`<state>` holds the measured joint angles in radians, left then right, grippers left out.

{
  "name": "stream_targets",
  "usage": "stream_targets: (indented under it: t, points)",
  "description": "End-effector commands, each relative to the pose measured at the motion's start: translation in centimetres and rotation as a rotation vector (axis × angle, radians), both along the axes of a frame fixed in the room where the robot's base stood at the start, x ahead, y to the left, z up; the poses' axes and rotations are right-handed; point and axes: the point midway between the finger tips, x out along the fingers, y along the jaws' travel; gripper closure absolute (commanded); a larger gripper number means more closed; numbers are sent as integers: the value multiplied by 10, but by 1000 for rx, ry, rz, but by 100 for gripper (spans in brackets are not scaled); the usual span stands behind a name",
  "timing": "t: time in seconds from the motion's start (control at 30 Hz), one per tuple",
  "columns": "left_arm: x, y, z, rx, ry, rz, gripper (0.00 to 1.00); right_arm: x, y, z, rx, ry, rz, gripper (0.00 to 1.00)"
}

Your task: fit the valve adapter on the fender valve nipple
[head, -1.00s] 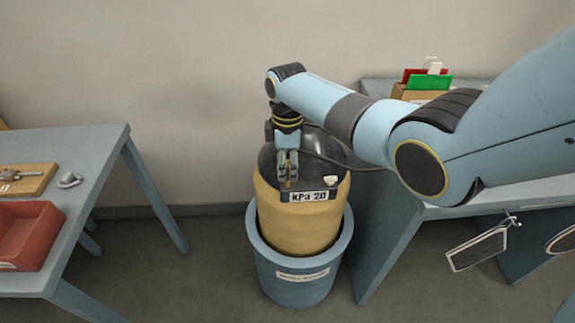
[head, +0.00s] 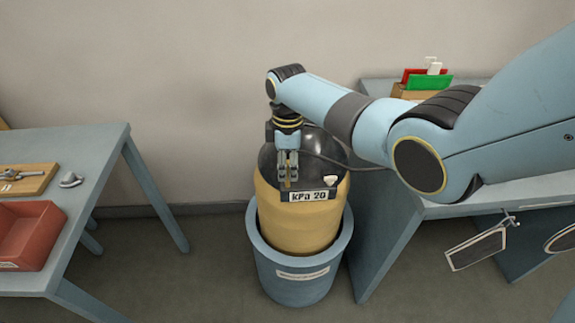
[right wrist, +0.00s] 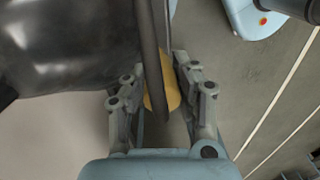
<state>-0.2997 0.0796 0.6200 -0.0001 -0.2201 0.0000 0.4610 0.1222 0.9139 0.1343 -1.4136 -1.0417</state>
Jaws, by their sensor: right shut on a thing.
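The fender (head: 310,222) is a yellow body with a black domed top. It stands upright in a blue bucket (head: 295,289). A plate reading "kPa 20" (head: 309,195) shows on its front. My right gripper (head: 287,180) points down at the front left of the black dome, with its fingertips by the plate. It is shut on a small yellowish piece, apparently the valve adapter (right wrist: 172,85), mostly hidden by the fingers and a dark hose (right wrist: 153,65). The nipple cannot be made out, nor whether the adapter touches it. My left gripper is out of view.
A blue table (head: 88,150) at the left holds a red tray (head: 27,238), a wooden board (head: 30,184) and a grey metal fitting (head: 70,181). A blue bench (head: 445,212) at the right carries a box with red and green cards (head: 428,80). A dark tag (head: 476,248) hangs from its edge.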

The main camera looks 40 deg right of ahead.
Motion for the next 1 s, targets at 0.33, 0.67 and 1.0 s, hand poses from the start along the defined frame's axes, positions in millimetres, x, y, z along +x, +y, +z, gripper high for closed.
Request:
stream_targets:
  t: [0.33,0.67,1.0]
  points:
    - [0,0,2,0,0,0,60,1,0,1,0,-2,0,100]
    - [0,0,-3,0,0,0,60,1,0,-7,0,-1,0,100]
    - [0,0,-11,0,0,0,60,1,0,-17,-1,-1,0,100]
